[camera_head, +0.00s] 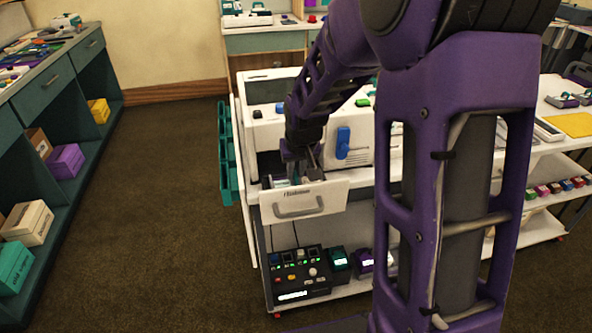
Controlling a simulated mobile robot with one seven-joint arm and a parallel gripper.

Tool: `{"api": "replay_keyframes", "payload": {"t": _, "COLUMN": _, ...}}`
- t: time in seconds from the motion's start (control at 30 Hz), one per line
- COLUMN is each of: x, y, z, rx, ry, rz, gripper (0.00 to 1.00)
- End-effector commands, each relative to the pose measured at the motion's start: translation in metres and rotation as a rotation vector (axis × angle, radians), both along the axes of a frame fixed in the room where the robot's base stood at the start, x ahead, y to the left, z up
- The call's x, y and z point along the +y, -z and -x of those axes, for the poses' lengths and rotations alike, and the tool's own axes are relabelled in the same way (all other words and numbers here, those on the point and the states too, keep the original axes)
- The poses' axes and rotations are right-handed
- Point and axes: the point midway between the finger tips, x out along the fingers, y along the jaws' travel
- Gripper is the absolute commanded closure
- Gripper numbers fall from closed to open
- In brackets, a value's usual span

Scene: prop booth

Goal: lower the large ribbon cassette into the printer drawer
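The white printer (270,125) stands on a white cart, with its front drawer (335,193) pulled out toward me. The drawer has a grey handle on a white front panel. My gripper (298,167) points down at the open drawer, close above or partly inside it. A small dark and teal shape shows around the fingertips, with a pale patch inside the drawer below. I cannot tell whether this is the large ribbon cassette, or whether the fingers are shut on it. The drawer front hides the drawer floor.
A blue lever (343,142) sticks out of the printer front, just right of my gripper. A black control box (299,270) and small cartridges sit on the cart's lower shelf. Teal racks (228,160) hang at the cart's left side. The floor to the left is clear.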

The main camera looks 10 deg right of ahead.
Motion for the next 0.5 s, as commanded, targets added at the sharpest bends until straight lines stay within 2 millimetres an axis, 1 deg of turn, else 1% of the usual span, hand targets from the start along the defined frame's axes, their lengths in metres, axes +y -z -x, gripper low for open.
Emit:
{"api": "replay_keyframes", "payload": {"t": 0.03, "x": 0.0, "y": -0.0002, "z": -0.0001, "rx": 0.0, "ry": 0.0, "rz": 0.0, "gripper": 0.7}}
{"api": "replay_keyframes", "payload": {"t": 0.1, "x": 0.0, "y": -0.0001, "z": -0.0001, "rx": 0.0, "ry": 0.0, "rz": 0.0, "gripper": 0.57}}
{"api": "replay_keyframes", "payload": {"t": 0.13, "x": 0.0, "y": -0.0001, "z": -0.0001, "rx": 0.0, "ry": 0.0, "rz": 0.0, "gripper": 0.53}}
{"api": "replay_keyframes", "payload": {"t": 0.37, "x": 0.0, "y": 0.0005, "z": 0.0003, "rx": 0.001, "ry": 0.0, "rz": 0.0, "gripper": 0.53}}
{"api": "replay_keyframes", "payload": {"t": 0.5, "x": 0.0, "y": -0.0055, "z": 0.0017, "rx": 0.001, "ry": 0.0, "rz": 0.0, "gripper": 0.53}}
